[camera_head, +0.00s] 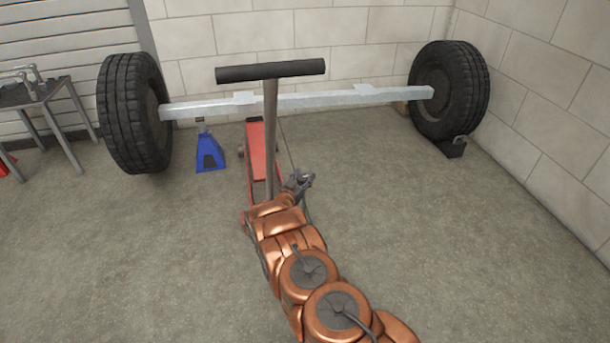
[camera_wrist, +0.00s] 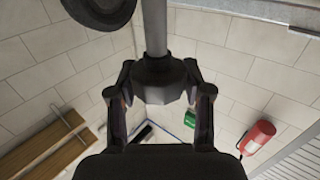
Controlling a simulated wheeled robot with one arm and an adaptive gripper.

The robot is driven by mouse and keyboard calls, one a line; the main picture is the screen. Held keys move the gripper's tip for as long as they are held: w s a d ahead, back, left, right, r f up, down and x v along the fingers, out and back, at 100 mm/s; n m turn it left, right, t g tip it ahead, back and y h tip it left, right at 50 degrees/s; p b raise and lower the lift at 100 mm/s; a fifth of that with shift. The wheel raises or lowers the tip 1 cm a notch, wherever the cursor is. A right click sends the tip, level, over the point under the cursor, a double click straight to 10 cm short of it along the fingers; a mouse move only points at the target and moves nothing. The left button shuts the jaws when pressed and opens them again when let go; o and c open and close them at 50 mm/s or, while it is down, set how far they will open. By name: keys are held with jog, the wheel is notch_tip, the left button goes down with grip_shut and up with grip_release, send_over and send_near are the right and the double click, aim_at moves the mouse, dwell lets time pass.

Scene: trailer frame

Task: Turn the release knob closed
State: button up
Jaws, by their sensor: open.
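A dark, faceted piece that looks like the release knob (camera_wrist: 160,88) sits at the end of a grey shaft (camera_wrist: 154,28) in the wrist view. My gripper (camera_wrist: 160,76) is open, with one finger on each side of this piece; I cannot tell whether either finger touches it. In the head view, the red floor jack (camera_head: 257,150) has an upright grey handle with a black T-grip (camera_head: 270,71). My gripper (camera_head: 300,181) is small there, close to the handle's lower part, and the knob cannot be made out.
A grey axle beam (camera_head: 310,101) joins two black tyres (camera_head: 134,112) behind the jack. A blue jack stand (camera_head: 209,152) is left of the jack. A table (camera_head: 40,92) stands at the left. A red extinguisher (camera_wrist: 257,137) shows in the wrist view.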

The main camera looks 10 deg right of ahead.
jog(key=v, duration=1)
jog(key=shift+a, duration=0.1)
